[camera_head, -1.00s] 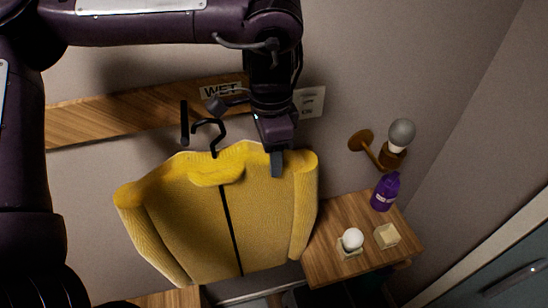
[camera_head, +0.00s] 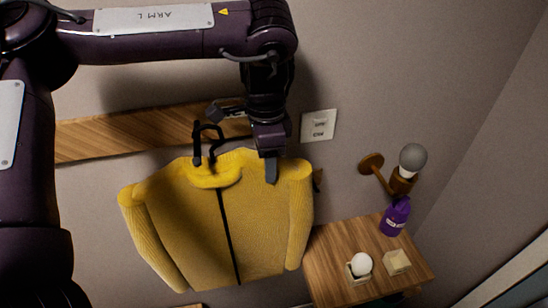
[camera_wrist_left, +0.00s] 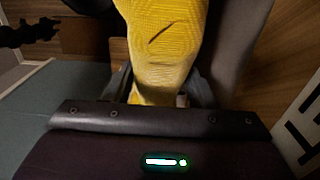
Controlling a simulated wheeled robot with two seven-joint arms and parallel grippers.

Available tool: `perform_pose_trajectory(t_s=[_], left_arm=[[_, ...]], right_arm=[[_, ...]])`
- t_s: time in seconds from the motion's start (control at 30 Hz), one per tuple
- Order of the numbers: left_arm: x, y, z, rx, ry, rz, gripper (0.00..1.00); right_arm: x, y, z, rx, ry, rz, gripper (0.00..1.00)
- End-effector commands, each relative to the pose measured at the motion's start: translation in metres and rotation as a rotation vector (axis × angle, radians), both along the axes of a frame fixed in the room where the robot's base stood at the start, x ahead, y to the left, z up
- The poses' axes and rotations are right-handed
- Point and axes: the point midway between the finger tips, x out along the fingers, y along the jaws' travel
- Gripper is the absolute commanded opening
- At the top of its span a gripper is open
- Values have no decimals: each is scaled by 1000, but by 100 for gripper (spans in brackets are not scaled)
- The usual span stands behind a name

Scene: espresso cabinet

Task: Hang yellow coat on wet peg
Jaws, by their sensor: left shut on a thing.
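The yellow coat (camera_head: 180,225) hangs in front of the wall with a black hook (camera_head: 215,130) above its collar. My left gripper (camera_head: 271,168) is shut on its right shoulder. The left wrist view shows the yellow cloth (camera_wrist_left: 165,40) between the fingers (camera_wrist_left: 160,88). A dark peg (camera_head: 197,143) on the wooden rail (camera_head: 110,136) overlaps the left side of the hook in the head view. I cannot tell whether they touch or whether the hook is over the peg. The WET label is hidden behind my gripper. My right gripper is not in view.
A white switch plate (camera_head: 318,125) is on the wall right of the rail. A wall lamp (camera_head: 412,160) sticks out further right. Below it, a wooden shelf (camera_head: 335,250) holds a purple bottle (camera_head: 395,216), a white ball (camera_head: 361,264) and a cream block (camera_head: 397,262).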

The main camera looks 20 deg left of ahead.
Motion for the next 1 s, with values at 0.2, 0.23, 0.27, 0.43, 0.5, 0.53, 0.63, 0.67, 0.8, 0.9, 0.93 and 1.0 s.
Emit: perform_pose_trajectory(t_s=[0.2, 0.23, 0.27, 0.43, 0.5, 0.53, 0.63, 0.67, 0.8, 0.9, 0.93, 1.0], left_arm=[[-9, 13, 1, 0, -3, 1, 0], [-11, 15, 1, 0, -3, 1, 0], [-12, 16, 1, -1, -2, 1, 0], [-13, 17, -8, -1, 0, 0, 0], [-13, 17, -11, -1, -1, 0, 0], [-13, 17, -11, -2, -1, 0, 0], [-13, 17, -13, 0, -1, 0, 0], [-13, 17, -14, 0, -1, 0, 0], [-13, 17, -14, 0, -1, 0, 0], [-13, 17, -14, 0, -1, 0, 0], [-13, 17, -14, 0, -1, 0, 0], [-13, 17, -14, 0, -1, 0, 55]], right_arm=[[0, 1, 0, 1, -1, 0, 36], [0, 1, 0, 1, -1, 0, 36], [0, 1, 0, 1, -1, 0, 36], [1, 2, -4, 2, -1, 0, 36], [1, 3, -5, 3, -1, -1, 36], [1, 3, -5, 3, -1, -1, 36], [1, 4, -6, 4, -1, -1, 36], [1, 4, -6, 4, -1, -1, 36], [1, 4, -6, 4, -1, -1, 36], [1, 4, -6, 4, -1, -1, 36], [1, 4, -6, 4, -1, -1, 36], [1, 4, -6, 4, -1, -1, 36]])
